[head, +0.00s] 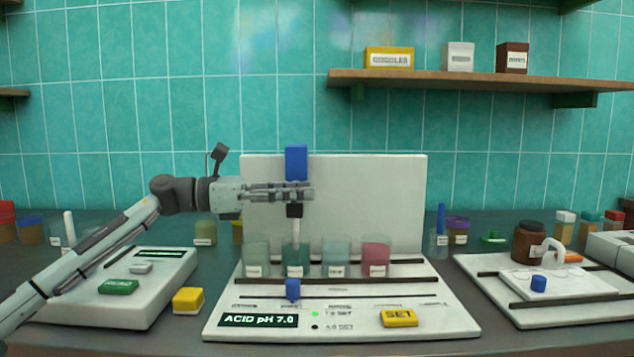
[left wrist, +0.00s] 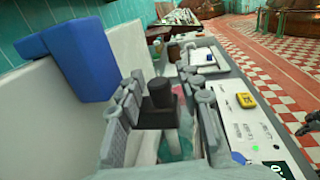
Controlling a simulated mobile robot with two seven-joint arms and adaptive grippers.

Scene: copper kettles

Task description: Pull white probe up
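The white probe (head: 296,234) hangs upright under a black holder (head: 294,211), in front of a blue block (head: 296,162) on the white back panel. Its lower end is at the green beaker (head: 295,262); the beaker hides how deep the tip sits. My left gripper (head: 303,191) reaches in from the left, level, just above the visible holder. In the left wrist view the black holder (left wrist: 158,108) with its round knob lies between the fingers, which stand apart on either side. A gap shows on the right side. No firm hold is visible. A dark shape at that view's right edge may be my right gripper.
Clear (head: 256,260), pale green (head: 336,260) and pink (head: 376,260) beakers flank the green one. A blue slider (head: 292,290), a pH display (head: 258,320) and a yellow SET button (head: 399,317) are in front. A white scale-like device (head: 130,285) stands under my left arm.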

